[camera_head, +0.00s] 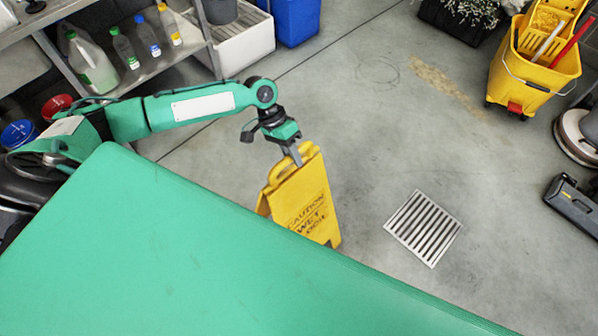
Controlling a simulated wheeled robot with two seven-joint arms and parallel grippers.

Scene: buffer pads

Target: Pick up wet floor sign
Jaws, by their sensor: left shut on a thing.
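The yellow wet floor sign (303,207) stands upright, folded in an A shape, with dark "CAUTION WET FLOOR" lettering. Its lower part is hidden behind the large green surface in front. My left gripper (297,158) comes down from above and is shut on the top of the sign, at its handle. My right gripper does not show.
A large green surface (180,260) fills the lower left. A yellow mop bucket (535,75) stands at the upper right, beside a floor machine (575,205). A metal shelf (165,65) with bottles is at the upper left. Open floor surrounds a drain grate (423,228).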

